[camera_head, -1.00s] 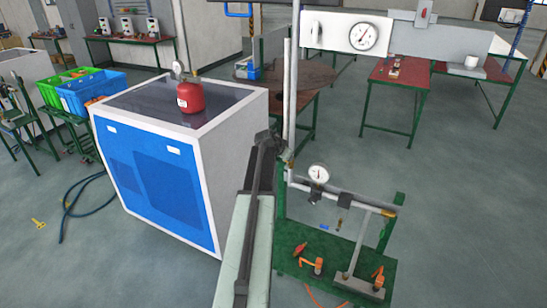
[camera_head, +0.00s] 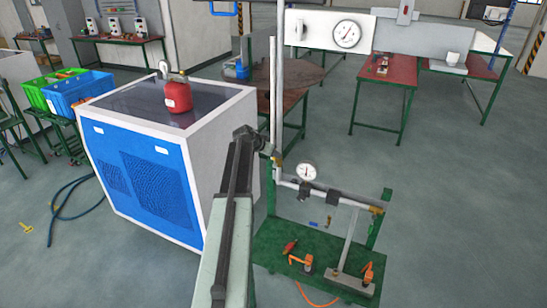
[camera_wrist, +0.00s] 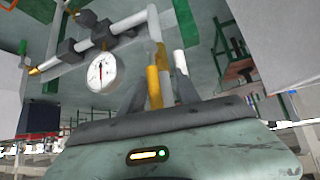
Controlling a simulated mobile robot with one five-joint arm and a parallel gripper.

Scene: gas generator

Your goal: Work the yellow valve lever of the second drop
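A green stand (camera_head: 300,250) carries a pipe rig with a vertical pipe (camera_head: 277,80), a cross pipe and a round gauge (camera_head: 307,171). My gripper (camera_head: 262,143) is beside the vertical pipe, left of the gauge. In the wrist view, the fingers of my gripper (camera_wrist: 160,85) stand apart, with a yellow part (camera_wrist: 153,85) showing between them. Contact cannot be made out. The gauge (camera_wrist: 102,72) shows left of the fingers.
A blue-fronted white machine (camera_head: 150,190) with a red canister (camera_head: 177,97) on top stands left of my arm. Red tables (camera_head: 388,85) are behind the rig. Orange clamps (camera_head: 368,273) sit on the stand's base. The floor at right is clear.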

